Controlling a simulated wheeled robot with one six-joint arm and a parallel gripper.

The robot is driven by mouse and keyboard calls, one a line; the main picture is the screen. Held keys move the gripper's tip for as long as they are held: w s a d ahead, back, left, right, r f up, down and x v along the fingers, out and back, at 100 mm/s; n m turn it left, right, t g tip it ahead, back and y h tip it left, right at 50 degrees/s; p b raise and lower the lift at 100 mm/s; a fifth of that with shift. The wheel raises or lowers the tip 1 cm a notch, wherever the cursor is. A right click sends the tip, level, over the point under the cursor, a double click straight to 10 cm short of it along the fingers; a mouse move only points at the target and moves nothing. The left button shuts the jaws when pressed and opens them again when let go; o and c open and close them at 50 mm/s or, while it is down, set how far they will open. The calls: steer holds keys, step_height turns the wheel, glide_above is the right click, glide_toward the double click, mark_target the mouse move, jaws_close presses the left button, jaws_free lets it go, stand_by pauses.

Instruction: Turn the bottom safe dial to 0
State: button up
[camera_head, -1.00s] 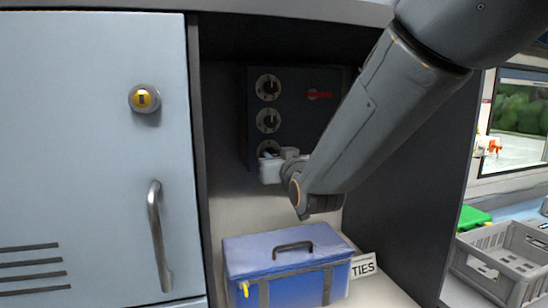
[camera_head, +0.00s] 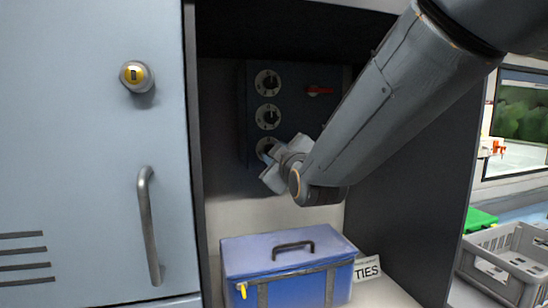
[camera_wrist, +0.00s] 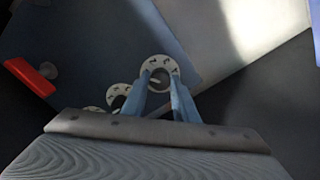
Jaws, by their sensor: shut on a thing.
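The dark safe (camera_head: 300,100) stands at the back of the open compartment in the head view, with dials in a column on its left side. The top dial (camera_head: 267,83) and middle dial (camera_head: 268,117) are in plain view. The bottom dial (camera_head: 263,147) is partly hidden by my gripper (camera_head: 265,160), which is tilted against it. In the wrist view my gripper's blue fingers (camera_wrist: 162,97) are shut on the knob of the bottom dial (camera_wrist: 160,66), whose white numbered ring shows around the tips. The number at its pointer is too small to read.
The safe's red handle (camera_head: 320,91) is right of the top dial. A blue case (camera_head: 250,260) with a sign (camera_head: 367,268) sits on the shelf below. A pale cabinet door (camera_head: 80,150) is left; grey crate (camera_head: 500,265) right.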

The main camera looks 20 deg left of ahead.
steer(key=n, duration=1)
steer(key=shift+b, duration=0.3)
steer(key=shift+n, duration=0.4)
steer(key=o, duration=1.1)
steer(key=shift+c, duration=0.2)
steer(key=b+v, duration=0.2)
steer(key=v, duration=0.6)
steer(key=shift+w, duration=0.15)
